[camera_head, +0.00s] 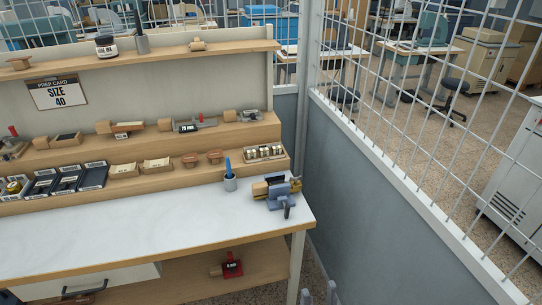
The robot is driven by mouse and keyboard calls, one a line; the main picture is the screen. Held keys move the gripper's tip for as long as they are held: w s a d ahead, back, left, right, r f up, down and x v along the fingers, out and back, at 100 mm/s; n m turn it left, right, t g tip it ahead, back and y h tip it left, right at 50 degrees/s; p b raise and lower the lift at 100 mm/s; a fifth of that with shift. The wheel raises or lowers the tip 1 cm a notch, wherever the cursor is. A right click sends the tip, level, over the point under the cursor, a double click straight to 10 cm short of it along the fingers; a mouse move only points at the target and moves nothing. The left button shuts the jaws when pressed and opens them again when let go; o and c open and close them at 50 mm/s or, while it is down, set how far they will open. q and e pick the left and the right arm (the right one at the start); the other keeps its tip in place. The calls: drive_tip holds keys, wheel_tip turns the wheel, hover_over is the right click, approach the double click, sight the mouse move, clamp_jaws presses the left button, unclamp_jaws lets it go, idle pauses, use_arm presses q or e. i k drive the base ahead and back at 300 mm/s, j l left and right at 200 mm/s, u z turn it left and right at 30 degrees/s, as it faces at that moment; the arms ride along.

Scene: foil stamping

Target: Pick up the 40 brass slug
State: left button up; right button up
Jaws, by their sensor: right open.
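A small tray (265,158) at the right end of the lower shelf step holds several small brass-coloured pieces (264,151) in a row. Any size marks on them are too small to read, so I cannot tell which is the 40 slug. A prep card (57,93) on the back panel reads "SIZE 40". My right gripper (319,294) shows only as fingertips at the bottom edge, open and empty, low in front of the bench's right end and well away from the tray. My left gripper is not in view.
The bench top's middle is clear. Wooden-handled tools line the shelves. A mesh partition (400,150) stands to the right.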

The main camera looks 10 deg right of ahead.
sight(276, 150)
drive_tip(key=i+l, duration=0.1)
drive_tip(key=i, duration=0.4)
drive_tip(key=i+l, duration=0.1)
drive_tip(key=i, duration=0.45)
